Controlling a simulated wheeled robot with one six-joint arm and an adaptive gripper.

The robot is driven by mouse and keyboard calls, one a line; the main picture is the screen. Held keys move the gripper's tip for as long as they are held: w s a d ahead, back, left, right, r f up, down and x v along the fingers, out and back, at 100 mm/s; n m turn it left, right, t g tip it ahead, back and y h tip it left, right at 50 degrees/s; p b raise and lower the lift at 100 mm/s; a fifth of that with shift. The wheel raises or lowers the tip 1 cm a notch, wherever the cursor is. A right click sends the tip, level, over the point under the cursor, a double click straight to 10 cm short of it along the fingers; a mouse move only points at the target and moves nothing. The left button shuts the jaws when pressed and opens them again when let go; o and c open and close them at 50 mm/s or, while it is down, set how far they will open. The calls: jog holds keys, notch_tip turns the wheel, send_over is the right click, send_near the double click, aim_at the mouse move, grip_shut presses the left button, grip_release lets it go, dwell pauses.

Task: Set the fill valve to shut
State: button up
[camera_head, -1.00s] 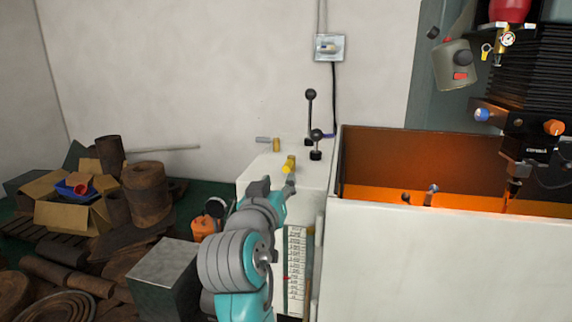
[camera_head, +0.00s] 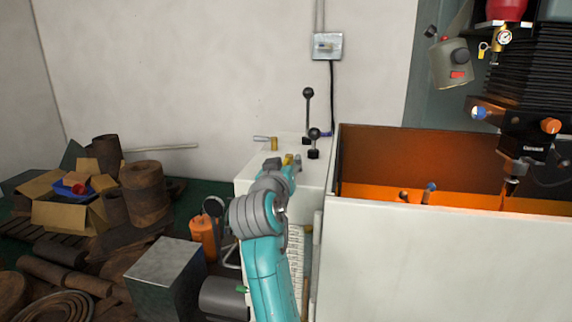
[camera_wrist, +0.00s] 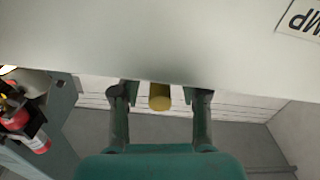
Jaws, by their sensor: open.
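A yellow fitting (camera_head: 288,158) shows just past my gripper on the white cabinet (camera_head: 322,178); my arm hides part of it. In the wrist view a yellow round-ended piece (camera_wrist: 160,97) sits between my open fingers, with a gap on both sides. My gripper (camera_head: 284,168) is open, and its two fingers also show in the wrist view (camera_wrist: 160,94). Behind it on the cabinet top stands a small brass valve (camera_head: 274,143) with a lever pointing left. I cannot tell which of these is the fill valve, nor any shut mark.
Two black ball-topped levers (camera_head: 313,143) stand right of the fittings. An orange-lit open tank (camera_head: 420,185) is at right. A metal box (camera_head: 165,280), an orange can (camera_head: 203,237) and a cluttered pile (camera_head: 85,220) lie left. A label plate (camera_wrist: 300,18) shows in the wrist view.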

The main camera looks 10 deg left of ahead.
jog(key=shift+c, duration=0.2)
grip_shut()
jog(key=shift+a, duration=0.1)
jog(key=h, duration=0.1)
jog(key=m+h, duration=0.1)
jog(key=shift+a+m+h, duration=0.3)
jog(key=shift+w+a+m+g+h, duration=0.15)
jog(key=shift+m+g+h, duration=0.25)
jog(key=shift+m+h, duration=0.5)
jog(key=shift+a+m+g+h, duration=0.2)
jog(key=shift+m+g+h, duration=0.25)
jog(key=shift+h, duration=0.75)
